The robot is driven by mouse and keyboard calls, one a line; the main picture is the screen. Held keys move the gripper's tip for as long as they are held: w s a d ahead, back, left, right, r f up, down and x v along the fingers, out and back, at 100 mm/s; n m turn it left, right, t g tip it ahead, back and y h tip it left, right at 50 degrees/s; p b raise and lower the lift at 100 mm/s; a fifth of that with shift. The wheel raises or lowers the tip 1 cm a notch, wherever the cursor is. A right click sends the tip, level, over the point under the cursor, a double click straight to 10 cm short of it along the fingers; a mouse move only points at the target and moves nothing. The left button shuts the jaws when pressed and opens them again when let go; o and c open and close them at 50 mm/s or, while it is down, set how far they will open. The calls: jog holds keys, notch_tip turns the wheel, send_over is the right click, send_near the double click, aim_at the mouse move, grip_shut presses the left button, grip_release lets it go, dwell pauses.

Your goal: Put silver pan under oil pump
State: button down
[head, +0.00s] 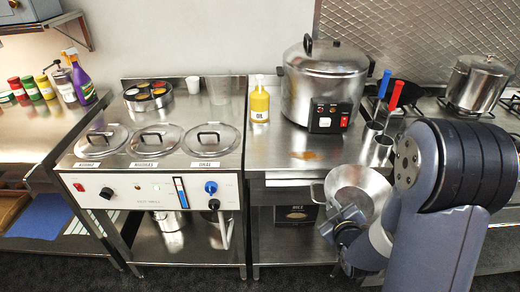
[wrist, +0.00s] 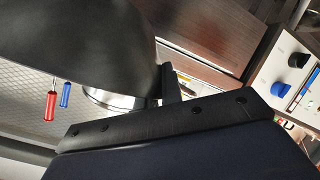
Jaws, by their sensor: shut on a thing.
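The silver pan (head: 358,184) is a shallow round metal pan held in front of the counter, tilted so that its inside faces the head camera. My gripper (head: 342,217) is shut on the pan at its lower left side; the exact grip is partly hidden. In the wrist view a large dark curved surface, which looks like the pan (wrist: 85,40), fills the upper left. The yellow bottle (head: 259,105) with an oil label and pale top stands upright on the counter, behind and left of the pan, apart from it.
A large steel cooker (head: 325,85) stands right of the bottle. Metal cups (head: 374,145) and red- and blue-handled tools (head: 395,95) are near the pan. Left is a steel unit (head: 150,190) with lidded wells and knobs.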

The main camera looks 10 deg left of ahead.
jog(key=s+a+r+n+g+y, duration=0.1)
jog(key=a+r+n+g+y, duration=0.2)
jog(key=a+r+n, duration=0.2)
jog(key=s+a+r+n+g+y, duration=0.1)
jog(key=a+r+n+g+y, duration=0.3)
jog(key=a+r, duration=0.6)
jog(key=a+n, duration=0.1)
jog(key=a, duration=0.7)
jog(key=shift+s+r+n+y, duration=0.3)
jog(key=shift+s+r+n, duration=0.05)
jog(key=shift+n, duration=0.05)
